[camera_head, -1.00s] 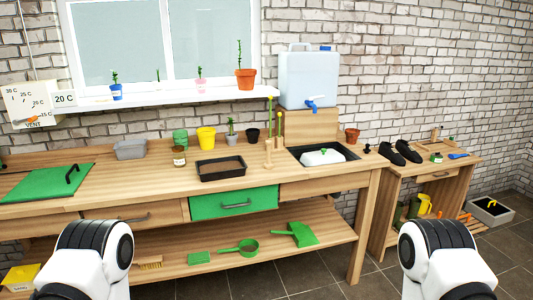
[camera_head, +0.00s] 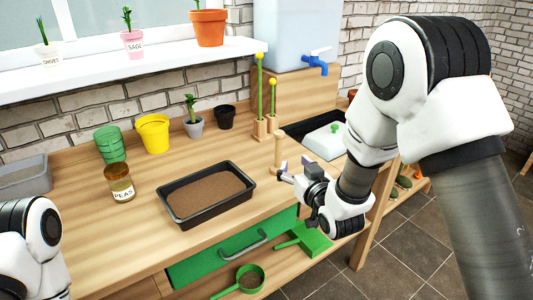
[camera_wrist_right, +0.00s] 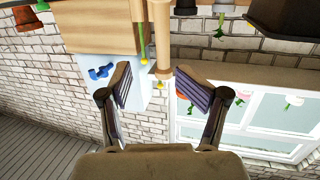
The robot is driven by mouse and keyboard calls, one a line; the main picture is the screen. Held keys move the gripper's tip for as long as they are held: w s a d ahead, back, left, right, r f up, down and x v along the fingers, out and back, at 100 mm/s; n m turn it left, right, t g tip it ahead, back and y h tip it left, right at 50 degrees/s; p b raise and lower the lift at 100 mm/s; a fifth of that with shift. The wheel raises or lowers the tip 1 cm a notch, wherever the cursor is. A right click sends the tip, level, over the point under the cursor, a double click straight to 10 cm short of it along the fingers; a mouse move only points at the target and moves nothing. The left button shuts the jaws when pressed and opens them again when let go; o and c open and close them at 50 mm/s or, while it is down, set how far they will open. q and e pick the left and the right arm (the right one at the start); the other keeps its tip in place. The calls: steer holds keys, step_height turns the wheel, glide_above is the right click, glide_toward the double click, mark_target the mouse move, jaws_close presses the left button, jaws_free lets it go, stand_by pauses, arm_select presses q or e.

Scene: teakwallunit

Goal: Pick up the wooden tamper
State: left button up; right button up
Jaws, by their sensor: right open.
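The wooden tamper (camera_head: 279,149) stands upright on the bench, right of the black soil tray. It is pale wood with a slim handle, and its lower end is partly hidden by my right gripper in the head view. My right gripper (camera_head: 285,171) is open and empty, close in front of the tamper at the bench's front edge. In the right wrist view, which looks upside down, the tamper's handle (camera_wrist_right: 161,40) shows beyond and between the spread fingers (camera_wrist_right: 155,84). Only part of my left arm shows at the lower left; its gripper is out of view.
The soil tray (camera_head: 208,194) lies left of my right gripper. Two yellow-tipped sticks in wooden blocks (camera_head: 260,129) stand just behind the tamper. A PEAS jar (camera_head: 119,182) and pots stand left.

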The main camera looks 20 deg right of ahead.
mark_target(281, 136)
steer(key=shift+t, duration=0.7)
steer(key=w+r, duration=0.1)
steer(key=w, duration=0.2)
steer(key=w+r+p, duration=0.1)
steer(key=w, duration=0.1)
steer(key=w+a+r, duration=0.1)
steer(key=w+r, duration=0.1)
steer(key=w, duration=0.1)
steer(key=shift+w+a+r+p, duration=0.1)
steer(key=shift+w+p, duration=0.25)
steer(key=shift+w, duration=0.25)
arm_select(q)
steer(key=shift+w+r, duration=0.35)
steer(key=shift+r, duration=0.35)
arm_select(e)
steer(key=shift+s, duration=0.1)
jaws_close()
